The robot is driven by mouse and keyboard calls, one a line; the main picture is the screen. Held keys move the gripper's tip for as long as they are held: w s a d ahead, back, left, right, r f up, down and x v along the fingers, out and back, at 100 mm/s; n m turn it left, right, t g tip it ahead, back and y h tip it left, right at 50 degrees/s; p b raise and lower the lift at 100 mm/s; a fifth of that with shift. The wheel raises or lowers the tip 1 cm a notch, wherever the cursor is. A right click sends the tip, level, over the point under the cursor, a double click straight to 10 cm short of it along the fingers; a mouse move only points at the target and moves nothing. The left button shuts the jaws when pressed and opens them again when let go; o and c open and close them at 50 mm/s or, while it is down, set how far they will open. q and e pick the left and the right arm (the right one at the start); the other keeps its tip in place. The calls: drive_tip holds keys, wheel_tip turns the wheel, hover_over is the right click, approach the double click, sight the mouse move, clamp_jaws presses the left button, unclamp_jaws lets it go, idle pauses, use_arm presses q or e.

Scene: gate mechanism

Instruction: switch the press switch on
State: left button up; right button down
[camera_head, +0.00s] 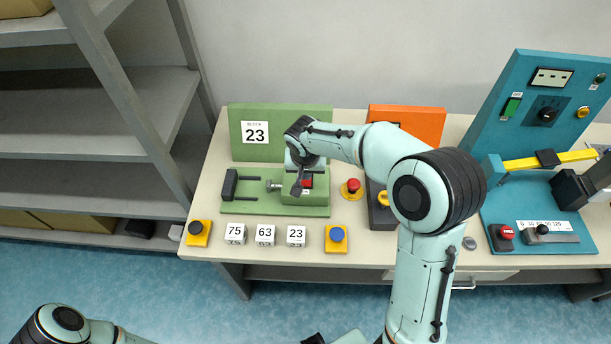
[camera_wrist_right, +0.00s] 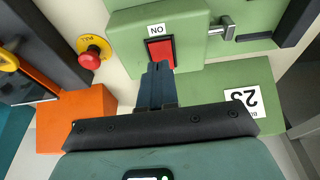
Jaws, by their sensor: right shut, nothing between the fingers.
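The press switch is a red rocker (camera_wrist_right: 160,50) set in a green block (camera_wrist_right: 125,38). A white ON label (camera_wrist_right: 157,29) sits beside it, upside down in the right wrist view. In the head view the red switch (camera_head: 307,183) shows on the green press (camera_head: 287,198), partly behind my fingers. My right gripper (camera_wrist_right: 157,67) is shut and empty, its fingertips over the near edge of the red switch. I cannot tell if they touch it. My left arm shows only as links at the bottom left of the head view; its gripper is not clearly seen.
A red mushroom button (camera_head: 353,185) on yellow stands right of the press; it also shows in the wrist view (camera_wrist_right: 90,60). An orange panel (camera_head: 420,119) and a green panel (camera_head: 280,119) stand behind. Numbered blocks (camera_head: 265,236) and a blue button (camera_head: 337,236) are in front.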

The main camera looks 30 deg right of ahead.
use_arm(q)
drive_tip(key=shift+s+a+r, duration=0.15)
drive_tip(key=shift+a+r, duration=0.05)
drive_tip(key=shift+a, duration=0.05)
use_arm(e)
drive_tip(key=s+a+v, duration=0.1)
drive_tip(key=v, duration=1)
drive_tip(key=shift+s, duration=0.35)
drive_tip(key=shift+a+f, duration=0.2)
